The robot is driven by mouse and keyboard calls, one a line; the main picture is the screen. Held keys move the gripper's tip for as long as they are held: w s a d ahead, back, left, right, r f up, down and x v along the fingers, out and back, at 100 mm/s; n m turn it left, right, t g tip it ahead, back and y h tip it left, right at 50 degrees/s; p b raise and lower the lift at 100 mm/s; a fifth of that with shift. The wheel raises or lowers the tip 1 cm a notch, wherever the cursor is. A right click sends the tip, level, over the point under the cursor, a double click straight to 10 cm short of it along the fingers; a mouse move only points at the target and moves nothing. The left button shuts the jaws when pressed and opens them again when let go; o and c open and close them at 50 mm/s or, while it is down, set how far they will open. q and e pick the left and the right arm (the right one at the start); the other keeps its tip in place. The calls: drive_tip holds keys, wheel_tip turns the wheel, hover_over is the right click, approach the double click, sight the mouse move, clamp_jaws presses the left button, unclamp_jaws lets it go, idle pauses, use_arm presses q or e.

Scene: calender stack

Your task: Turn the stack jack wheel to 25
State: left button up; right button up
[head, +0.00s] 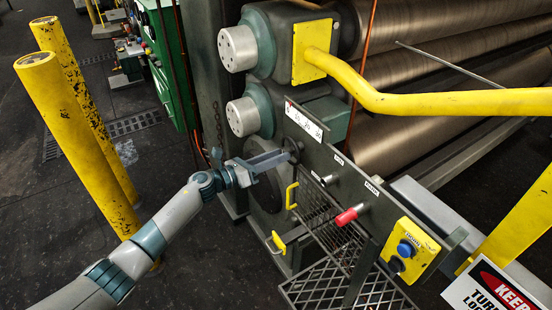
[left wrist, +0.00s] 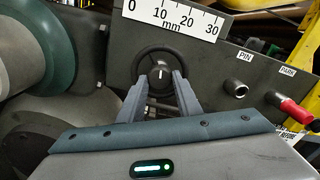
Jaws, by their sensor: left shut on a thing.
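The stack jack wheel is a small black handwheel (left wrist: 139,62) on a dark panel, under a white millimetre scale (left wrist: 178,17) marked 0, 10, 20 and 30. Its centre hub (left wrist: 160,76) carries a short white mark pointing roughly up. My left gripper (left wrist: 161,82) is shut on the wheel's hub, with one finger on each side. In the head view my left gripper (head: 287,156) reaches the wheel from the left, and the fingers partly hide it. The scale also shows in the head view (head: 304,121). I cannot make out a pointer on the scale. My right gripper is not in view.
A yellow rail (head: 440,102) crosses above. Yellow posts (head: 75,130) stand at left; a mesh guard (head: 335,285) lies below.

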use_arm(q)
drive_tip(key=shift+n, duration=0.8)
drive_tip(key=o, duration=1)
drive_tip(key=shift+o, duration=0.2)
drive_tip(key=shift+s+a, duration=0.1)
drive_tip(key=shift+a, duration=0.05)
drive_tip(key=b+v, duration=0.6)
drive_tip(key=v, duration=1.1)
